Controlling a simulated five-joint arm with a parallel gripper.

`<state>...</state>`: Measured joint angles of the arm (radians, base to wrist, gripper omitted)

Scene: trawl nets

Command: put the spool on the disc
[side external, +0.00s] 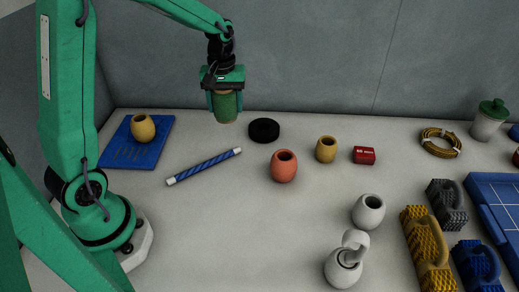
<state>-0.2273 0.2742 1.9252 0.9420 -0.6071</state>
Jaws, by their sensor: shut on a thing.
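My gripper (226,104) points down near the back of the table and is shut on a green cylinder, which I take to be the spool (227,109). The spool is upright between the fingers; its sides are partly hidden by them. I cannot tell how far its underside is above the table. The black round disc (264,131) lies flat on the table, just right of and nearer than the spool. It has a darker middle and nothing on it. The spool and the disc are apart in the picture.
A blue mat (115,155) with a yellow pot (143,127), a blue striped rod (204,166), an orange pot (284,166), a yellow pot (326,149) and a red box (364,155) surround the area. Brushes, a rope coil (440,143) and white vessels stand right.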

